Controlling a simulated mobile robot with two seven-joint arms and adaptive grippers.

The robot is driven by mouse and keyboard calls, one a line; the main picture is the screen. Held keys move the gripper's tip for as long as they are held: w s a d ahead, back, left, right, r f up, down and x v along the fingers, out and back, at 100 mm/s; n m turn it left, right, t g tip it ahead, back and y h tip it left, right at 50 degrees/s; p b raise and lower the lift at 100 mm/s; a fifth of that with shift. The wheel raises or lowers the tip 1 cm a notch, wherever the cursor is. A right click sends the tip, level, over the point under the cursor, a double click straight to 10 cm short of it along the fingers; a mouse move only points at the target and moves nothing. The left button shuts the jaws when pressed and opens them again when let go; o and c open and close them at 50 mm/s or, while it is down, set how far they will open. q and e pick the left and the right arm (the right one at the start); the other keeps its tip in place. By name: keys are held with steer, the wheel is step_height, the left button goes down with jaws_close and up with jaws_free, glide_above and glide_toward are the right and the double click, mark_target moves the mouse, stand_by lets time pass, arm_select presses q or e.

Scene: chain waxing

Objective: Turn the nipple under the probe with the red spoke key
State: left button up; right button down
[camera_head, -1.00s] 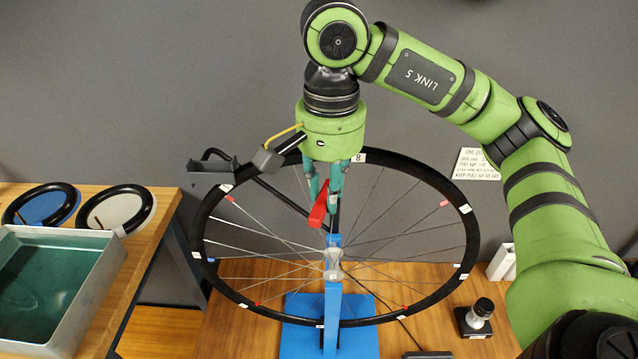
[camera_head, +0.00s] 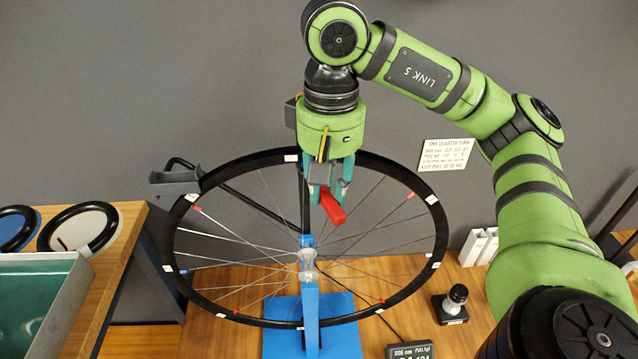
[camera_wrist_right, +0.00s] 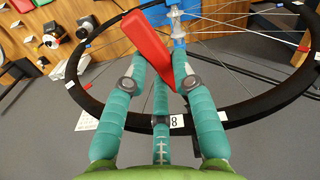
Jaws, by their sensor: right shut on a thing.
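My right gripper (camera_head: 328,184) is shut on the red spoke key (camera_head: 332,208) in front of the upper part of the wheel. The spoked wheel (camera_head: 440,232) stands in the blue truing stand (camera_head: 312,300). A grey probe block (camera_head: 174,183) sits at the rim's upper left. I cannot tell whether the key touches a nipple; the fingers cover that part of the rim. My left gripper is not in view.
A display box (camera_head: 408,350) and a small black-and-silver tool on a base (camera_head: 453,305) lie right of the stand. A grey tray of green liquid (camera_head: 62,270) is at the left. A card (camera_head: 446,154) is on the wall.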

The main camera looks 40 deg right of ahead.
steer(key=s+d+n, duration=0.6)
steer(key=shift+d, duration=0.35)
stand_by(1.5)
stand_by(0.6)
